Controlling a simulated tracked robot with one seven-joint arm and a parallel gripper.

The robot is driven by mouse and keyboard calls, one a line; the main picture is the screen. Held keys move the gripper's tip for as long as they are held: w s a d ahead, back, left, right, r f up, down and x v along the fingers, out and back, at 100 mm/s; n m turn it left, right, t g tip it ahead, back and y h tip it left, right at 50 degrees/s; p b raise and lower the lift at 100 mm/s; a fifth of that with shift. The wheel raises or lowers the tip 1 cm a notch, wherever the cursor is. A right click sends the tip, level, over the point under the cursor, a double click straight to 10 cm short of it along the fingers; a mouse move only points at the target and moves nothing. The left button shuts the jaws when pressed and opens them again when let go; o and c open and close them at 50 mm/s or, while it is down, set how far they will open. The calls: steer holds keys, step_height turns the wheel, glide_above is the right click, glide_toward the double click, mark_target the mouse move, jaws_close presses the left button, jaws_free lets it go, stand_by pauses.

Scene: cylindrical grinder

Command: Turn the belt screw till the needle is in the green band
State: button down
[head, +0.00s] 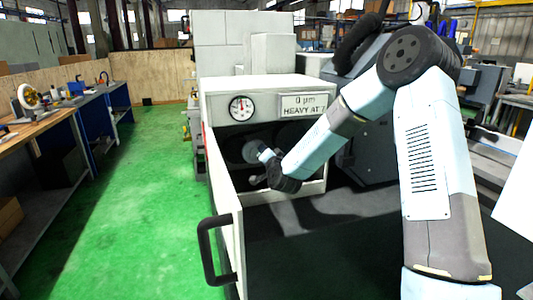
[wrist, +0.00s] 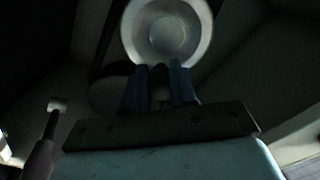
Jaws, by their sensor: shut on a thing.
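The gauge (head: 242,108) is a round white dial on the front of the machine housing. Its needle looks roughly upright; the green band is too small to make out. My gripper (head: 264,153) reaches into the dark open bay below the gauge. In the wrist view its two blue fingers (wrist: 160,82) are closed around a small dark round part (wrist: 160,92), which looks like the belt screw. The fingers hide most of it. A pale round pulley (wrist: 168,30) lies just beyond the fingertips; it also shows in the head view (head: 251,150).
The open white door (head: 222,190) with a black handle (head: 206,250) stands left of the bay. A sign (head: 304,105) reads "0 µm HEAVY AT 7". In the wrist view, a lever with a pale tip (wrist: 57,104) stands at left. Green floor (head: 145,200) is clear at left.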

steer(key=shift+f, duration=0.1)
steer(key=c, duration=0.9)
jaws_free()
steer(key=v, duration=1.3)
steer(key=shift+s, duration=0.35)
